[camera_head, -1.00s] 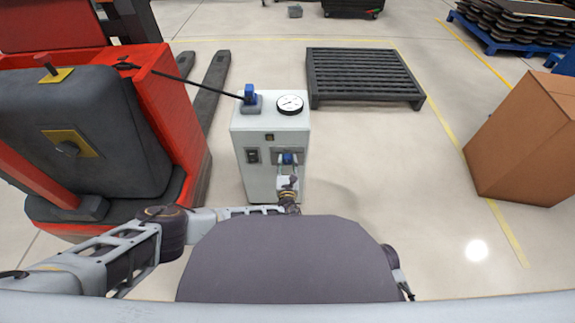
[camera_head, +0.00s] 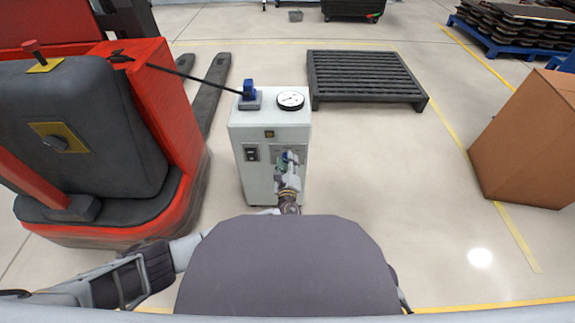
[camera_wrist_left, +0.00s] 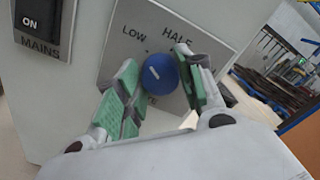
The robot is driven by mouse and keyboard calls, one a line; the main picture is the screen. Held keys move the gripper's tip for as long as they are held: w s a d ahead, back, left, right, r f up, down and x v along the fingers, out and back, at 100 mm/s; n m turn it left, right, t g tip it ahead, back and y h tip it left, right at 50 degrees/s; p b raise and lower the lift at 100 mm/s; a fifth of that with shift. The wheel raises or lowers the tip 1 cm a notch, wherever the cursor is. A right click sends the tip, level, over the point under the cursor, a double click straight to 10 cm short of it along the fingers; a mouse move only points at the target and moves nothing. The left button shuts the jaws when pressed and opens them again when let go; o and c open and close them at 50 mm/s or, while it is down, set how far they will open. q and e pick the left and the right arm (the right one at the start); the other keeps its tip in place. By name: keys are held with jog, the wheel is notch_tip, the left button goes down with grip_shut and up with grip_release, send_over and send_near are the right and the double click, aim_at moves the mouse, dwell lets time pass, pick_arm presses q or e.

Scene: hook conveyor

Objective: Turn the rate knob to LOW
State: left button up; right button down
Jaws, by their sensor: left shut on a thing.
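The rate knob is a round blue knob (camera_wrist_left: 160,73) with a short white mark on its face. It sits on a grey plate (camera_wrist_left: 140,25) lettered LOW at upper left and HALF at top; lettering below is partly hidden. My left gripper (camera_wrist_left: 158,80) has its green-padded fingers on either side of the knob and is shut on it. In the head view the left gripper (camera_head: 288,163) is at the front of the grey cabinet (camera_head: 258,185) and largely covers the knob. My right gripper is out of view.
A black MAINS switch (camera_head: 251,153), reading ON in the wrist view, is left of the plate. A gauge (camera_head: 290,100) and blue connector (camera_head: 249,93) top the cabinet. A red truck (camera_head: 150,90) stands close left, a cardboard box (camera_head: 525,140) right. Floor between cabinet and box is clear.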

pick_arm(q)
jog(key=shift+s+f+n, duration=0.1)
jog(key=shift+n, duration=0.2)
jog(key=o, duration=1)
jog(key=s, duration=1.2)
dwell(0.6)
